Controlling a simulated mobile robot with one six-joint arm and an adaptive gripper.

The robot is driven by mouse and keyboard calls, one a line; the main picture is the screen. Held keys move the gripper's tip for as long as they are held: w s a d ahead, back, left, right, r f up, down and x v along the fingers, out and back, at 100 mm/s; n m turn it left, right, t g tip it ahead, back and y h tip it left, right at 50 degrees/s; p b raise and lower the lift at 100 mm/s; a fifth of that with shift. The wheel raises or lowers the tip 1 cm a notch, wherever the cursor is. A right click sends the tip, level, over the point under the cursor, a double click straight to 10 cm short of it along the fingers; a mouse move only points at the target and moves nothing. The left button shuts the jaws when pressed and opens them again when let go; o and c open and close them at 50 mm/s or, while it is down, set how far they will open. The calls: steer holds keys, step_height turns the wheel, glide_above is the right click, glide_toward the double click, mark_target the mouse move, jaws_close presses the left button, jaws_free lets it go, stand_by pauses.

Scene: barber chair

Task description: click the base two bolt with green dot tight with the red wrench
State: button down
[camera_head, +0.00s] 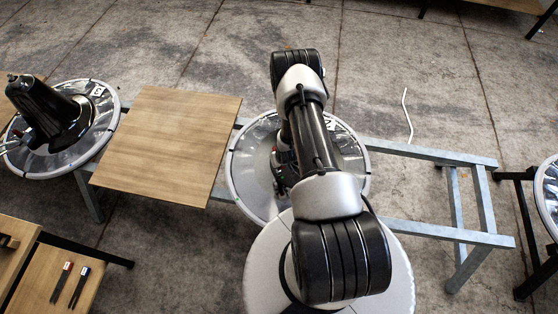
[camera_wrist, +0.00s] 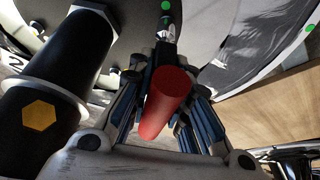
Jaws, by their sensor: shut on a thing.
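My gripper (camera_wrist: 172,88) is shut on the red wrench (camera_wrist: 166,98) in the wrist view. The wrench's red handle lies between the blue-grey finger pads, and its dark shaft points up the picture. Its far end is close to a green dot (camera_wrist: 165,5) on base two (camera_wrist: 225,35); whether it sits on a bolt is too small to tell. Another green dot (camera_wrist: 308,28) shows at the right rim. In the head view base two (camera_head: 243,186) is the middle round disc, partly hidden under my arm, which also hides most of my gripper.
A black post with a yellow hexagon (camera_wrist: 38,117) stands close left of my gripper. A wooden board (camera_head: 165,145) lies left of base two on the grey metal frame (camera_head: 430,152). Another disc (camera_head: 103,140) carries a black part. Two tools (camera_head: 68,285) lie on the lower-left table.

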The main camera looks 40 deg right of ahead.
steer(key=shift+f, duration=0.25)
stand_by(0.3)
steer(key=m+h, duration=0.1)
steer(key=m, duration=0.2)
steer(key=shift+w+a+g, duration=0.1)
steer(key=shift+g, duration=0.2)
steer(key=shift+m+h, duration=0.3)
steer(key=shift+m, duration=0.5)
steer(key=m+g, duration=0.1)
steer(key=m, duration=0.1)
steer(key=shift+m+h, duration=0.4)
steer(key=shift+m+g, duration=0.4)
steer(key=shift+m, duration=0.5)
steer(key=shift+m+g+h, duration=0.4)
steer(key=shift+m+g, duration=0.5)
steer(key=shift+m, duration=1.4)
